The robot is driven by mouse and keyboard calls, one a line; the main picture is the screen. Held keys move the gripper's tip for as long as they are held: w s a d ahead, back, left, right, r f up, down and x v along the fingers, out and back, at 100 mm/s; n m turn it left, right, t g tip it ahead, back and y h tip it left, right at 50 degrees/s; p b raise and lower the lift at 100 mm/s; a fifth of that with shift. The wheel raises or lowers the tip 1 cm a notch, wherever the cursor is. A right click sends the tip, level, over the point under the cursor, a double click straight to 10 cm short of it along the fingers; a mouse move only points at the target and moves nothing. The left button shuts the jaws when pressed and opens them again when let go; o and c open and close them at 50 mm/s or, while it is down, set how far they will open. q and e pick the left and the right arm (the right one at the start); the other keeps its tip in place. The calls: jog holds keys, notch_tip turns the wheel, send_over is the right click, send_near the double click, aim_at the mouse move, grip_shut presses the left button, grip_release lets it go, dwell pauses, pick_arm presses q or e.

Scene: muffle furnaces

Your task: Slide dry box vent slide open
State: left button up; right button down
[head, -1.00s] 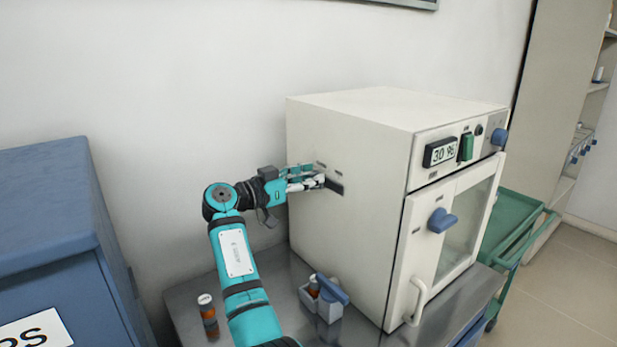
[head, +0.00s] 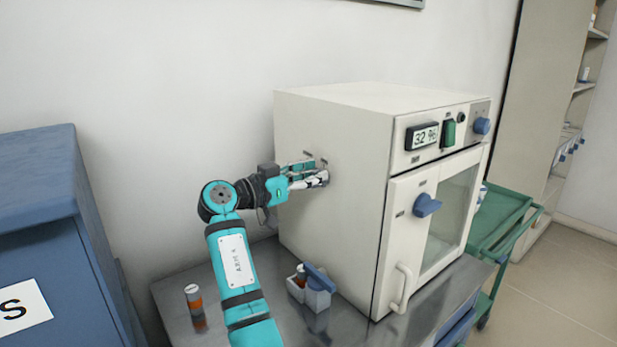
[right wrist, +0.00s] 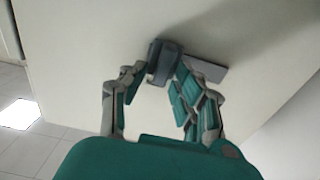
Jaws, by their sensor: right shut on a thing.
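The dry box (head: 335,130) is a cream cabinet on a metal bench. Its vent slide is on the left side wall, largely hidden behind my right gripper (head: 322,178) in the head view. In the right wrist view, the slide's dark grey knob (right wrist: 164,62) sits between the fingertips of my right gripper (right wrist: 158,76), which is shut on it. A flat grey plate (right wrist: 205,68) shows on the wall beside the knob. My left gripper is not in view.
A small white holder (head: 316,298) with a blue-handled item and a brown vial (head: 195,307) stand on the bench below my arm. A blue cabinet (head: 40,240) is at the left. A green cart (head: 500,225) is right of the dry box.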

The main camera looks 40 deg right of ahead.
jog(key=c, duration=1.4)
grip_release()
jog(key=shift+s+f, duration=0.15)
jog(key=shift+o, duration=0.4)
jog(key=shift+s, duration=0.1)
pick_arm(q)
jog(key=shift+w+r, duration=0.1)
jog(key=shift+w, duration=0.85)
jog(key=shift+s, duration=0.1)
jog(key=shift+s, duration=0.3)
pick_arm(e)
jog(key=w+a, duration=0.1)
jog(key=a, duration=1.1)
jog(key=shift+w, duration=0.25)
